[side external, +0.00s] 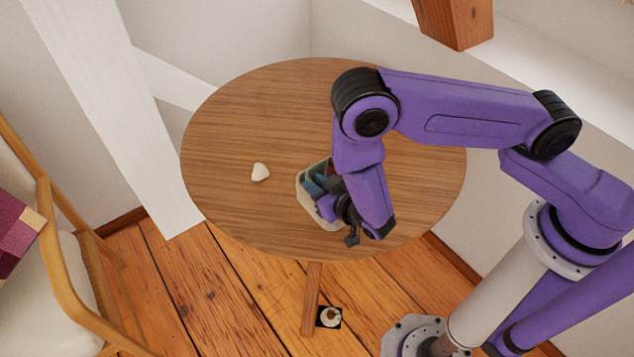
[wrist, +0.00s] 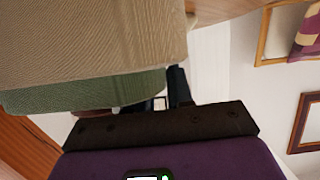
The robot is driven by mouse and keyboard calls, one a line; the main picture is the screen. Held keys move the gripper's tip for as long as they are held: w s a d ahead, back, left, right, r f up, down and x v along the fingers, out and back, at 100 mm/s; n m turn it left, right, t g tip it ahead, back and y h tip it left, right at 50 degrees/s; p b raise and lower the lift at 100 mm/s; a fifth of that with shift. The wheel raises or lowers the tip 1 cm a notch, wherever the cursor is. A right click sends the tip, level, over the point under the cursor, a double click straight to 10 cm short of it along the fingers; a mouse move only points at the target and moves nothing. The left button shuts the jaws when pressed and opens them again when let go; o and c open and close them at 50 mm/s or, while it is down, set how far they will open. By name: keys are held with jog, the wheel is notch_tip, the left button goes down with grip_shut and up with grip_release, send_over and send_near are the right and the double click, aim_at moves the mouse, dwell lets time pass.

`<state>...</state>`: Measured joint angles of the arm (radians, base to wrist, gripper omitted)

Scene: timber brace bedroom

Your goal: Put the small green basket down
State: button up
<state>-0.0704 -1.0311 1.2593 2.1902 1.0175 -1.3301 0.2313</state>
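The small green basket (side external: 304,200) shows in the side external view at the front of the round wooden table, partly behind my wrist. It looks pale, with blue-grey contents inside. In the wrist view its beige woven body and green band (wrist: 95,92) fill the upper left, close to the camera. My gripper (side external: 341,208) is at the basket's right side, and appears shut on its rim; the dark fingers (wrist: 172,92) are partly hidden by the basket. Whether the basket's base touches the table is hidden.
The round wooden table (side external: 240,205) is mostly bare to the left and back. A small white heart-shaped object (side external: 260,172) lies left of the basket. A wooden chair (side external: 75,270) stands at the left. A small dark square item (side external: 329,317) lies on the floor below.

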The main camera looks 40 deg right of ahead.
jog(key=shift+o, duration=0.6)
jog(key=shift+a, duration=0.1)
jog(key=shift+r, duration=0.5)
jog(key=s+a+r+n+g+y, duration=0.1)
jog(key=s+r+n+g, duration=0.2)
jog(key=s, duration=0.4)
jog(key=s+r+g+y, duration=0.2)
jog(key=s+r+g, duration=0.25)
jog(key=s, duration=0.25)
jog(key=s+a+r+n+g+y, duration=0.1)
jog(key=s+r+n+g, duration=0.15)
jog(key=s+g, duration=0.35)
jog(key=s+d+r+n+h, duration=0.1)
jog(key=s+d+r+n, duration=0.1)
jog(key=d+r, duration=0.4)
jog(key=s+d+r+n+h, duration=0.2)
jog(key=s+d+r+n, duration=0.1)
jog(key=d, duration=0.9)
notch_tip(320, 180, up, 3)
jog(key=shift+s+d+f+n+h, duration=0.15)
jog(key=shift+s+n+h, duration=0.15)
jog(key=shift+n, duration=0.45)
